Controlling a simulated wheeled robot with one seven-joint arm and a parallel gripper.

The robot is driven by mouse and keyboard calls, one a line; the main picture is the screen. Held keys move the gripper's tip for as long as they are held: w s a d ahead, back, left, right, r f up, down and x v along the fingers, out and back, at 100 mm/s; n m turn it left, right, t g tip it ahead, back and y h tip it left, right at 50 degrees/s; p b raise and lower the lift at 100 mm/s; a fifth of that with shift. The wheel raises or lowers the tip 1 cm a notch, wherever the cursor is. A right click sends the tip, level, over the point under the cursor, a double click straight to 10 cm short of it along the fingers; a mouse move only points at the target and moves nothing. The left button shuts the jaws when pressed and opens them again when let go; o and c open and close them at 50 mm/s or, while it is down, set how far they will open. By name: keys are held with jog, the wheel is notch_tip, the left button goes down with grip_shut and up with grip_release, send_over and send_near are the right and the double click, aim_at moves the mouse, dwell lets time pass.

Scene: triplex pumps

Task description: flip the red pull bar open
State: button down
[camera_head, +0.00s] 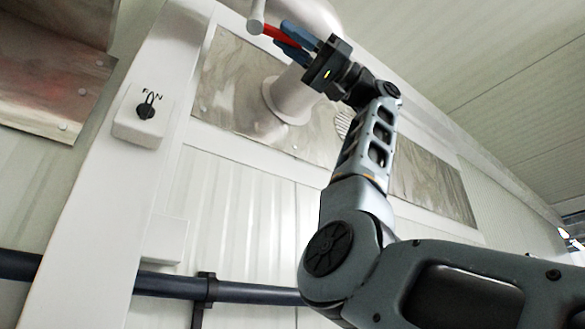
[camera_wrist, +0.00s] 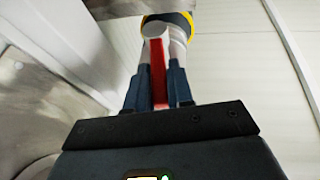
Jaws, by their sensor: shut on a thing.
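The red pull bar (camera_head: 278,34) shows near the top of the head view, joined at its left end to a light grey round pivot (camera_head: 255,26). In the wrist view the red bar (camera_wrist: 158,72) runs up from between my fingers to a pale round end. My gripper (camera_head: 288,42) is shut on the red bar, with one blue-grey finger on each side of it. My gripper (camera_wrist: 157,88) also shows in the wrist view. The bar's near end is partly hidden between the fingers.
A white pipe (camera_head: 290,97) sticks out of a metal plate just below my gripper. A FAN switch box (camera_head: 145,112) sits on the white post at left. A dark horizontal pipe (camera_head: 250,293) runs low along the wall. A yellow-and-dark band (camera_wrist: 180,20) shows beyond the bar.

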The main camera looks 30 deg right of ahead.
jog(key=shift+w, duration=0.1)
dwell(0.3)
jog(key=c, duration=1.1)
grip_release()
jog(key=shift+b+v, duration=1)
jog(key=shift+v, duration=2.85)
